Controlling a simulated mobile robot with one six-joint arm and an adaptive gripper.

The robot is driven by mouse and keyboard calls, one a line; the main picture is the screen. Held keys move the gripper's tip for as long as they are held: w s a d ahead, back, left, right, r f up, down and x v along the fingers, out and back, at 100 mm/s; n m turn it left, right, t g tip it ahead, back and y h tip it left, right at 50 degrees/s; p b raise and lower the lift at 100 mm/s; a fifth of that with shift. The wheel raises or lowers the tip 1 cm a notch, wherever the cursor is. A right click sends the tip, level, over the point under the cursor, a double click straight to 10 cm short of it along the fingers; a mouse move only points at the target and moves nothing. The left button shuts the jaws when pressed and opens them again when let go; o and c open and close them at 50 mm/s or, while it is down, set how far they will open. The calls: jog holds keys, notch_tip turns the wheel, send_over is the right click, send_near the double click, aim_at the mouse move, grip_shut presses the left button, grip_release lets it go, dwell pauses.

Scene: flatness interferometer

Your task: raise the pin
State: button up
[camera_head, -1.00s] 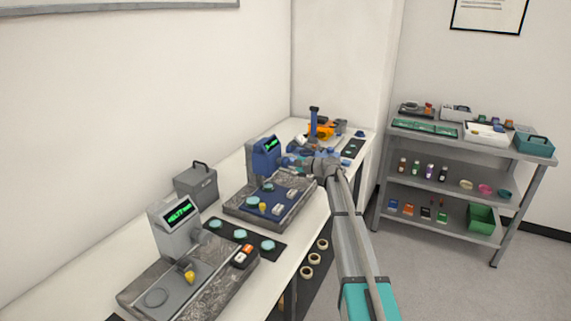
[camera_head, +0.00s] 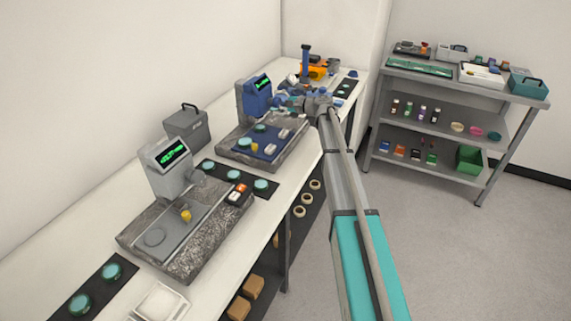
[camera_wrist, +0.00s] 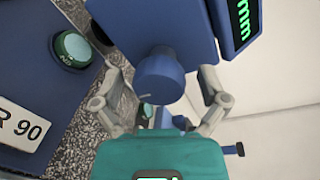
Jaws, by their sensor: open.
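A blue instrument (camera_head: 257,95) with a green-lit display stands on a speckled stone base on the long bench. In the wrist view its blue body (camera_wrist: 190,25) is close, and a thick round blue cylinder (camera_wrist: 160,77) sticks out of it. My gripper (camera_wrist: 160,84) is open, with one finger on each side of the cylinder; I cannot tell whether they touch it. In the head view my gripper (camera_head: 287,102) is small, beside the instrument's right side. I cannot tell for sure which part is the pin.
A second, grey instrument (camera_head: 168,167) stands nearer on the bench. In the wrist view a round green-topped button (camera_wrist: 72,48) and a white label (camera_wrist: 20,128) sit left of the fingers. A grey shelf unit (camera_head: 455,77) stands at the right. The floor between is clear.

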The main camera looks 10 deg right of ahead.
jog(key=n, duration=0.4)
jog(key=shift+n+t+h, duration=0.3)
jog(key=shift+n+t, duration=0.1)
jog(key=n, duration=0.4)
jog(key=shift+t, duration=0.3)
jog(key=n+b, duration=0.1)
jog(key=n, duration=0.4)
jog(key=shift+t, duration=0.4)
jog(key=n+b, duration=0.1)
jog(key=n, duration=0.4)
jog(key=shift+s, duration=0.1)
jog(key=v, duration=1.3)
jog(key=s+a+f+g+h+p, duration=0.1)
jog(key=s+a+f+g+h, duration=0.1)
jog(key=s, duration=0.4)
jog(key=s+a+f+m+g+h+p, duration=0.1)
jog(key=s+a+f+g, duration=0.2)
jog(key=s+a+f, duration=0.2)
jog(key=s+a+f+m+g+h+p, duration=0.1)
jog(key=s+a+f+g+h, duration=0.1)
jog(key=s, duration=0.7)
jog(key=shift+a+f+g+h, duration=0.3)
jog(key=shift+a+f+g, duration=0.3)
jog(key=shift+a+f, duration=0.45)
jog(key=shift+s+f+m+g+h, duration=0.15)
jog(key=shift+s+f+m, duration=0.05)
jog(key=shift+s, duration=0.2)
jog(key=shift+s+f+m+g+h, duration=0.15)
jog(key=shift+s+m, duration=0.05)
jog(key=shift+s, duration=0.15)
